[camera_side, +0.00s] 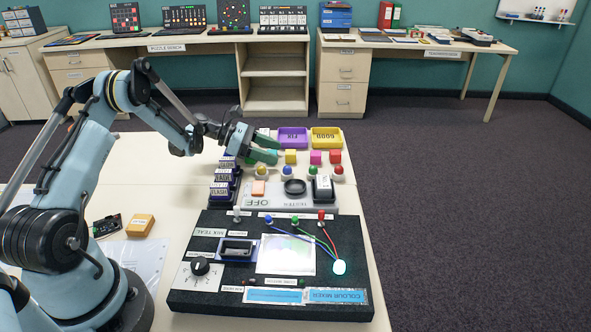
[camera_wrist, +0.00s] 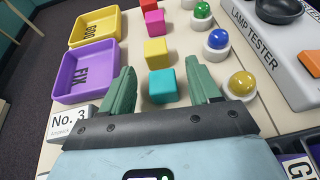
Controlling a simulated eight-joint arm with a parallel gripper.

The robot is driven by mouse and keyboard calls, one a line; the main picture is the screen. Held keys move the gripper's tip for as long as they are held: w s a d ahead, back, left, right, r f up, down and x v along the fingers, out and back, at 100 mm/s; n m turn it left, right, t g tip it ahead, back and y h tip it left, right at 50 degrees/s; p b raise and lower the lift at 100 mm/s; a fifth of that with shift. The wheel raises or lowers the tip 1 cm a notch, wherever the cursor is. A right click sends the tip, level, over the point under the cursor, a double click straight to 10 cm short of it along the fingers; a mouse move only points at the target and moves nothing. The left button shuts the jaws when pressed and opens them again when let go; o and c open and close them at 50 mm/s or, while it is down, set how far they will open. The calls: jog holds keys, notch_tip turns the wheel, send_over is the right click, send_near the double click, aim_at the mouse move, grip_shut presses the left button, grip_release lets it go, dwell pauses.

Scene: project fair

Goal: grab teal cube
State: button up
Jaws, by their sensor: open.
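The teal cube (camera_wrist: 162,87) sits on the pale table in the wrist view, nearest to me in a row of coloured cubes. My gripper (camera_wrist: 161,66) is open, with its two green fingers on either side of the cube in that view and nothing held. I cannot tell whether the fingers are down at the cube's height. In the side view my gripper (camera_side: 277,149) is over the left end of the cube row, and its fingers hide the teal cube there.
A yellow cube (camera_wrist: 155,51) stands just beyond the teal one, then a pink cube (camera_wrist: 154,23). A purple FIX tray (camera_wrist: 86,75) and yellow GOOD tray (camera_wrist: 95,29) lie left. Round lamps, including a yellow one (camera_wrist: 242,84), and the lamp tester (camera_wrist: 291,55) are right.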

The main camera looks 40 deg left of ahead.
jog(key=shift+w+d+f, duration=0.1)
jog(key=shift+d+f, duration=0.3)
jog(key=shift+f, duration=0.2)
jog(key=shift+a, duration=0.1)
jog(key=c, duration=1)
jog(key=shift+a+r, duration=0.1)
